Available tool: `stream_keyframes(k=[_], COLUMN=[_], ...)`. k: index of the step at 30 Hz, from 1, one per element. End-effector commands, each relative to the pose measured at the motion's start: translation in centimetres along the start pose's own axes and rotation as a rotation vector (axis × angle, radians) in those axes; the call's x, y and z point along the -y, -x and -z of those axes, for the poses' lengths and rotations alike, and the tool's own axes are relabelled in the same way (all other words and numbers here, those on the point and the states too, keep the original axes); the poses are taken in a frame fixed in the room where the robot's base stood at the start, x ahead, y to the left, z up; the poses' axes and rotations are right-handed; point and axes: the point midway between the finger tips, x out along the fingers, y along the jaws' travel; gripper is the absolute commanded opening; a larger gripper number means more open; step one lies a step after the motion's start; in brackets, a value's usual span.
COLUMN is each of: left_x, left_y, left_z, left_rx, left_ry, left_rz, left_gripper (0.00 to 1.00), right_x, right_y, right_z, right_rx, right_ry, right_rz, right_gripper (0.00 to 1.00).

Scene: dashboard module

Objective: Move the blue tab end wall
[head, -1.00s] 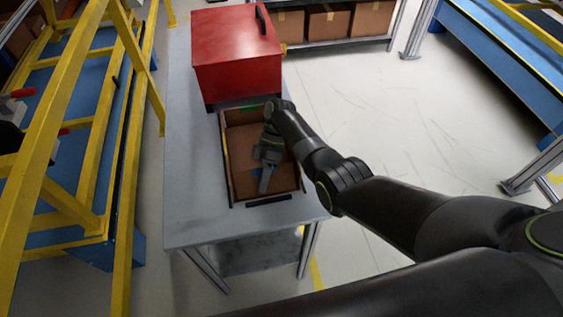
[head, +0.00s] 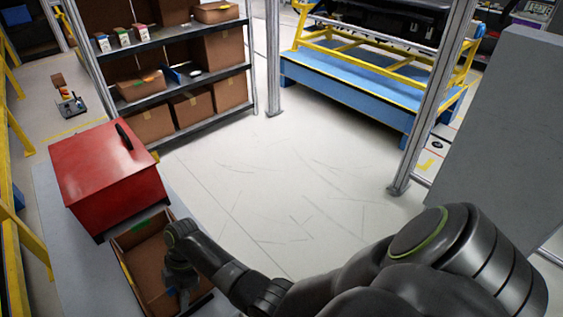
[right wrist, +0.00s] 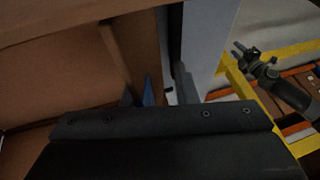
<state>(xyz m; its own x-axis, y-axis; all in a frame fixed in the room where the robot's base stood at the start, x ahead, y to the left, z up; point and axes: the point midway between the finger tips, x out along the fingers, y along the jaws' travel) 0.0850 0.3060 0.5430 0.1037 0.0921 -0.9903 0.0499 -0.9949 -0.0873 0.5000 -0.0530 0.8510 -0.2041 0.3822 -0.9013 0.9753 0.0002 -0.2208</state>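An open crate (head: 122,262) with brown inner panels stands on the grey table, partly cut off at the bottom of the head view. A green tab (head: 141,226) marks its far end. My right gripper (head: 182,292) reaches down into the crate's near part. In the right wrist view, a blue tab (right wrist: 148,92) shows on a brown wall (right wrist: 122,50), between my right gripper's dark fingertips (right wrist: 157,92). The fingers look apart, and contact with the wall cannot be told. My left gripper (right wrist: 245,50) shows in the right wrist view with its jaws apart, away from the crate.
A red toolbox (head: 105,175) stands on the grey table (head: 75,265) just behind the crate. Shelves with cardboard boxes (head: 190,105) stand farther back. Open floor (head: 290,170) lies to the right. A blue and yellow stand (head: 350,90) is at the back.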

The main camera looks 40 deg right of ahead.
Motion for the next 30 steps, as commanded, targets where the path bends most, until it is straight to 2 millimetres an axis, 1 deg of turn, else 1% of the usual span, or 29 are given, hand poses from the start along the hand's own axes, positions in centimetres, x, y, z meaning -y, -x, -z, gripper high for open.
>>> stream_keyframes(k=[2, 11, 12, 29, 30], left_x=[0.0, 0.0, 0.0, -0.1, 0.0], left_y=[0.3, -0.2, -0.2, -1.1, -0.1], left_z=[0.0, 0.0, 0.0, -0.1, 0.0], left_rx=[0.000, 0.000, 0.000, 0.000, 0.000], left_ry=[0.000, 0.000, 0.000, 0.000, 0.000], left_rz=[0.000, 0.000, 0.000, 0.000, 0.000], left_gripper=[0.36, 0.36, 0.36, 0.36, 0.36], right_x=[0.4, 1.1, 1.0, 3.3, 3.6], right_y=[0.0, -0.4, 0.6, 11.7, 12.9], right_z=[0.1, -0.1, -0.1, -0.3, -0.1], right_rx=[-0.002, -0.002, 0.000, 0.003, 0.002], right_ry=[0.015, 0.084, 0.087, 0.087, 0.086], right_rz=[-0.041, -0.210, -0.217, -0.213, -0.209], right_gripper=[0.26, 0.26, 0.26, 0.26, 0.26])
